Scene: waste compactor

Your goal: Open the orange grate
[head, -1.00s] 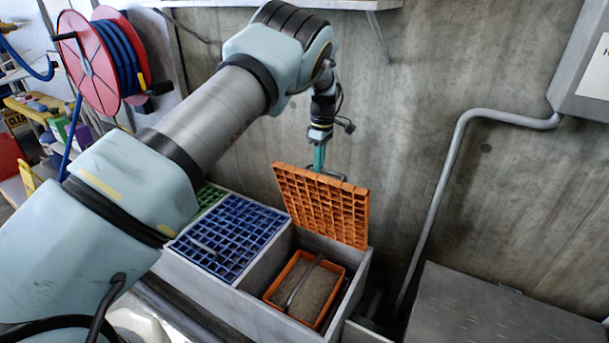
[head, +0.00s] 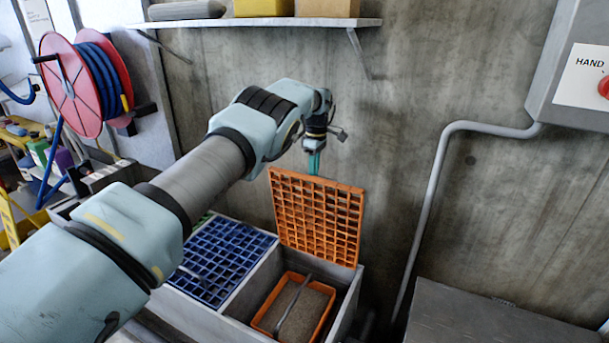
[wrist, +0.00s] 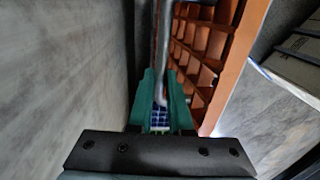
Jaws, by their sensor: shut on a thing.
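The orange grate (head: 317,215) stands raised, close to upright, at the back of its grey bin compartment in the head view. Below it the compartment is open and holds an orange tray (head: 328,288) of brown material with a grey bar across it. My gripper (head: 314,163) is at the grate's upper edge. In the wrist view its green fingers (wrist: 161,105) are shut around a grey metal handle (wrist: 164,60) beside the orange grate (wrist: 208,50). The handle is mostly hidden in the head view.
A blue grate (head: 222,262) lies flat over the compartment to the left. The concrete wall (head: 420,90) is close behind the raised grate. A grey pipe (head: 434,190) and a dark metal box (head: 490,325) are on the right. A shelf (head: 280,22) hangs above.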

